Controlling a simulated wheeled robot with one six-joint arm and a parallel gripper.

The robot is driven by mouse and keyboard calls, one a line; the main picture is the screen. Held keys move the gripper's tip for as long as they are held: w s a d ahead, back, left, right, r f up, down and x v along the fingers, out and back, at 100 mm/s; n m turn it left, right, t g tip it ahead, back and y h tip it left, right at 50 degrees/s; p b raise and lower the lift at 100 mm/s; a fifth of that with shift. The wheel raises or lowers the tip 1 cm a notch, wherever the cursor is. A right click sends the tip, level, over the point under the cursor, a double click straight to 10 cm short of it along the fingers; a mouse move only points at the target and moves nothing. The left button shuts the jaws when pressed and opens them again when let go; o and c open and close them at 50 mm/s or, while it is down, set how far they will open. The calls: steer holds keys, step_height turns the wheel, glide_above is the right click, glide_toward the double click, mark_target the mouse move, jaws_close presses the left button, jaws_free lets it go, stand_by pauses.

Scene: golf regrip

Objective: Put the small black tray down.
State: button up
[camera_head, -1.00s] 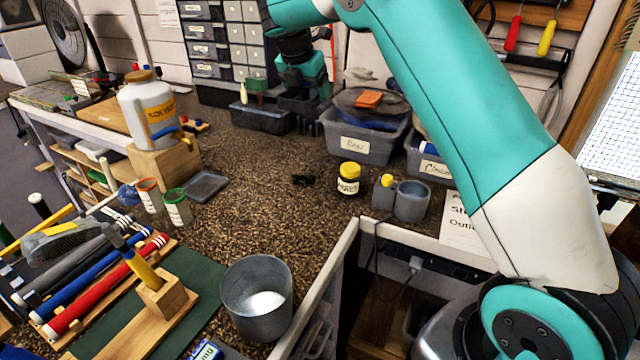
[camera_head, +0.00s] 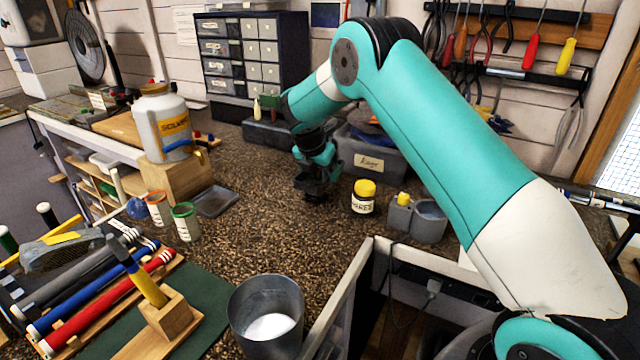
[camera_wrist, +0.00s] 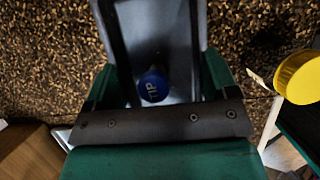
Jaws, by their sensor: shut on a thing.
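My gripper (camera_head: 316,185) is low over the middle of the speckled bench, left of the yellow-lidded jar. A round blue cap marked "TIP" (camera_wrist: 153,86) shows within the tray's outline. In the head view the held tray is a small dark shape under the gripper. I cannot tell whether it touches the bench.
The yellow-lidded jar (camera_head: 363,197) stands close on the right, with grey cups (camera_head: 429,222) beyond it. A labelled grey bin (camera_head: 369,164) is behind. Another flat dark tray (camera_head: 215,201) lies to the left. Speckled bench (camera_head: 262,228) in front is clear.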

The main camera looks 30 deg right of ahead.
mark_target(318, 180)
steer(key=shift+f+p, duration=0.4)
steer(key=shift+f, duration=2.1)
steer(key=shift+f, duration=0.1)
steer(key=o, duration=0.8)
steer(key=shift+o, duration=0.2)
steer(key=b+v, duration=0.2)
steer(key=v, duration=1)
steer(key=s+a+r+m+y, duration=0.2)
steer(key=s+a+r+m, duration=0.35)
steer(key=s, duration=0.25)
steer(key=s+a+r+m+g+y, duration=0.1)
steer(key=s+a+m+y, duration=0.1)
steer(key=s, duration=0.8)
steer(key=s+a+r+m+y, duration=0.2)
steer(key=s+a+m, duration=0.3)
steer(key=s, duration=0.6)
steer(key=s+a+r+m+g+y, duration=0.1)
steer(key=s+a+m, duration=0.3)
steer(key=s, duration=0.7)
steer(key=shift+r+m+g+y, duration=0.3)
steer(key=shift+r+m+y, duration=0.1)
steer(key=shift+m+y, duration=0.25)
